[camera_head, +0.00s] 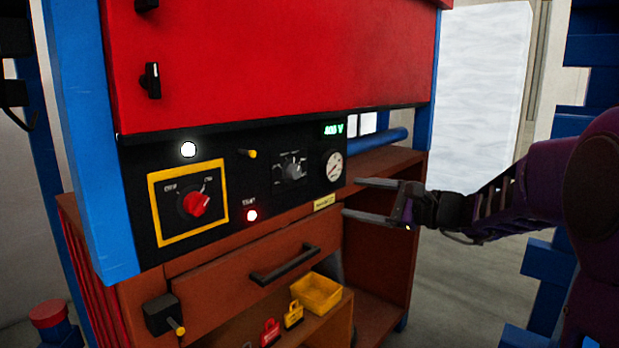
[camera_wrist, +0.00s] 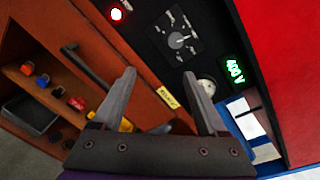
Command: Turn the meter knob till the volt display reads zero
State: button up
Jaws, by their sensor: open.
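The meter knob (camera_head: 291,167) is a grey knob on a dark square plate on the black panel. It also shows in the wrist view (camera_wrist: 179,39), ahead of my fingers. The volt display (camera_head: 333,129) glows green; in the wrist view (camera_wrist: 236,71) it looks like 400 V, though the last digits are hard to read. My gripper (camera_head: 372,198) is open and empty, its fingers apart, to the right of and below the knob. Nothing lies between the fingertips in the wrist view (camera_wrist: 165,85), and they do not touch the knob.
A round dial gauge (camera_head: 333,166) sits right of the knob. A drawer handle (camera_head: 284,264) juts out below. A blue bar (camera_head: 380,140) lies behind.

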aim_at(297, 172)
jog(key=shift+m+t, duration=0.3)
jog(key=shift+t, duration=0.2)
jog(key=x, duration=0.5)
jog(key=r+x, duration=0.1)
jog(key=x, duration=0.5)
jog(key=r+x, duration=0.1)
jog(key=x, duration=0.5)
jog(key=shift+w+d+r, duration=0.15)
jog(key=shift+w+d, duration=0.15)
jog(key=shift+w, duration=0.05)
grip_shut()
